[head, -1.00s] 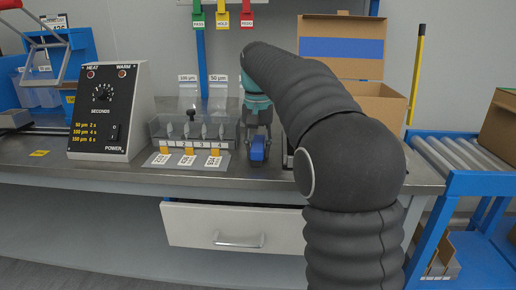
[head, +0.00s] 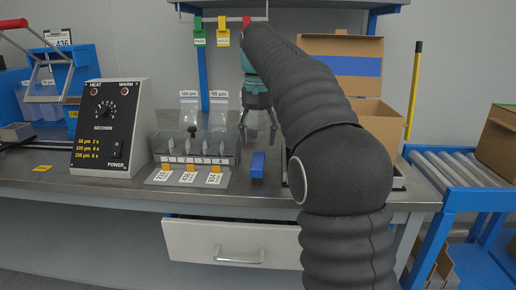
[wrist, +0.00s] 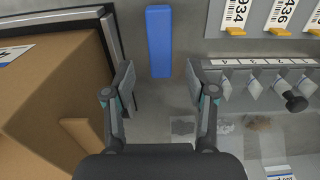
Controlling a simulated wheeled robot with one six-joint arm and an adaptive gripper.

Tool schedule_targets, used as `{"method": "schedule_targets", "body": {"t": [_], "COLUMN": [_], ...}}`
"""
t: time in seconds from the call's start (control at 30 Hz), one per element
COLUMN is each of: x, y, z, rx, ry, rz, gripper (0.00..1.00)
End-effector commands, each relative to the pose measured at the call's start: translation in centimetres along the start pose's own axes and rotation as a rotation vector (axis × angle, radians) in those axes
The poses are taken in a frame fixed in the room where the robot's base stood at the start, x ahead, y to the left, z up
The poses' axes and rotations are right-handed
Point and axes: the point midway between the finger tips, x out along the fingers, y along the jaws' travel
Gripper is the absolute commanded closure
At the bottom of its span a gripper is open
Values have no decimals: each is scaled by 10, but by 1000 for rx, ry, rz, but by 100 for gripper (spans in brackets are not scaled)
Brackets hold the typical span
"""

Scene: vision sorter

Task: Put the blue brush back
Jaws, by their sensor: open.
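The blue brush (head: 258,166) shows as a blue block on the grey bench, just right of the sorter with numbered slots (head: 196,150). In the wrist view the brush (wrist: 159,40) lies beyond the fingertips, roughly in line with the space between them. My gripper (head: 258,136) is open and empty, above and behind the brush in the head view. Its two spread fingers (wrist: 159,85) also show in the wrist view, apart from the brush. I cannot make out any bristles.
A black heat timer box (head: 108,125) stands left of the sorter. A dark-rimmed tray (head: 398,182) and an open cardboard box (head: 378,118) are on the right. White label cards (head: 188,178) lie before the sorter. A drawer (head: 235,243) below the bench is slightly open.

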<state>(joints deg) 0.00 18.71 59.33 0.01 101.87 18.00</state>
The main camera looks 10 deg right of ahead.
Motion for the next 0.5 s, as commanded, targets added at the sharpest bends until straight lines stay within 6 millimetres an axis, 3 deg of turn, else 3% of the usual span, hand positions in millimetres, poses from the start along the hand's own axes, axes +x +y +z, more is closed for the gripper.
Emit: {"method": "schedule_targets", "body": {"t": [0.03, 0.2, 0.5], "x": [-12, -30, -37], "y": [0, 0, 1], "z": [-1, -1, 2], "rx": [0, 0, -3], "ry": [2, 0, 5], "rz": [-1, 0, -1], "gripper": [43, 43, 43]}}
